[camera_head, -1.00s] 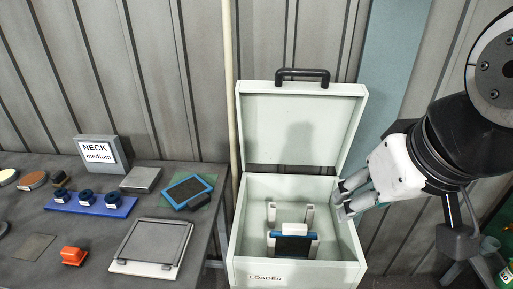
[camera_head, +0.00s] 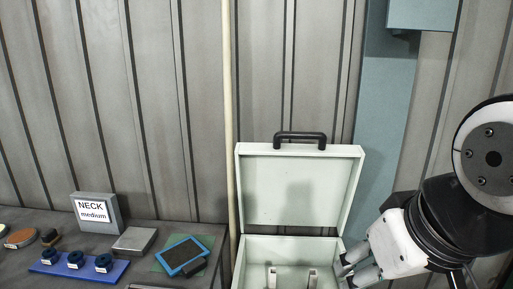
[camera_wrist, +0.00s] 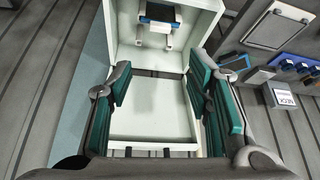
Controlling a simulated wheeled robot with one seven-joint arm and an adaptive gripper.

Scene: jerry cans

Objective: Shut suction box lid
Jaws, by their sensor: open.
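The pale suction box (camera_head: 290,245) stands at the lower middle of the head view, its lower part cut off by the frame edge. Its lid (camera_head: 300,190) stands open and upright at the back, with a black handle (camera_head: 300,136) on its top edge. My gripper (camera_head: 350,265) is by the box's right wall in the head view. In the wrist view my gripper (camera_wrist: 157,80) is open and empty, its teal-padded fingers spread apart. The lid (camera_wrist: 150,115) shows between and beyond them, and the box interior (camera_wrist: 150,50) shows above. Contact with the box cannot be told.
A grey table (camera_head: 50,222) at left holds a NECK medium sign block (camera_head: 96,212), a blue rack (camera_head: 78,264) and a blue-framed tablet (camera_head: 184,256). A pale pole (camera_head: 229,120) and ribbed wall stand behind. Inside the box is a blue-and-white device (camera_wrist: 158,14).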

